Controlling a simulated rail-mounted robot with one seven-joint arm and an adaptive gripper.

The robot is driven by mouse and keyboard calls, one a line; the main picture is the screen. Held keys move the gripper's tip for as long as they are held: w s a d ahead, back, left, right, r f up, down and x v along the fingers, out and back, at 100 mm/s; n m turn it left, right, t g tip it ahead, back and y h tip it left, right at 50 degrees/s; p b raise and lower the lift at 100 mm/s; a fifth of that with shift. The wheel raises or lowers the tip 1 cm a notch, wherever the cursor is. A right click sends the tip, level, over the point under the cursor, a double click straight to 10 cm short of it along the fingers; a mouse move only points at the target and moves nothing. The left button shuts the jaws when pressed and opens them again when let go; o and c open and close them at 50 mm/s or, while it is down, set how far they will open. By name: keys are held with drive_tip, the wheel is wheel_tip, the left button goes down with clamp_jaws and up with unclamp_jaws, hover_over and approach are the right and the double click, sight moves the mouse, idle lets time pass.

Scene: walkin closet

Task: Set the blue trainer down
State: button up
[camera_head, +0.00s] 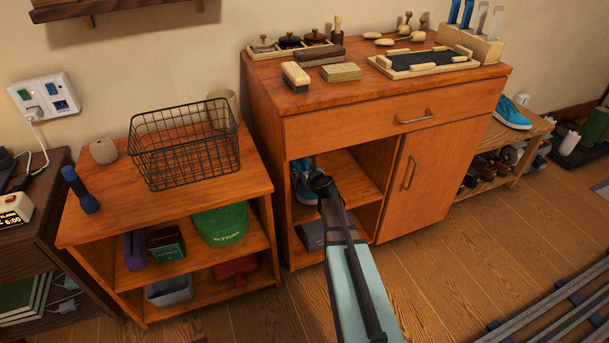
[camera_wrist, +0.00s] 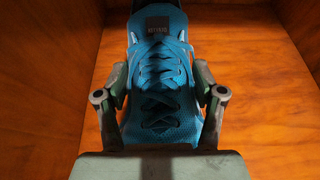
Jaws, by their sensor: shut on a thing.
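My gripper (camera_wrist: 161,88) is shut on the trainer, one finger against each side. In the head view my gripper (camera_head: 312,183) reaches into the compartment. Whether the sole touches the shelf (camera_head: 347,172) is hidden. A second blue trainer (camera_head: 511,112) stands on the bench at right.
Compartment walls rise close on both sides. A grey box (camera_head: 312,234) is in the compartment below. The cabinet door (camera_head: 406,187) is shut. A low shelf unit with a wire basket (camera_head: 184,150) stands at left. The bench (camera_head: 522,137) holds several shoes underneath.

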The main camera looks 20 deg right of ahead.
drive_tip(key=shift+f, duration=0.1)
drive_tip(key=o, duration=1.6)
drive_tip(key=shift+c, duration=0.2)
drive_tip(key=p+v, duration=0.1)
drive_tip(key=v, duration=1.1)
drive_tip(key=shift+p, duration=0.4)
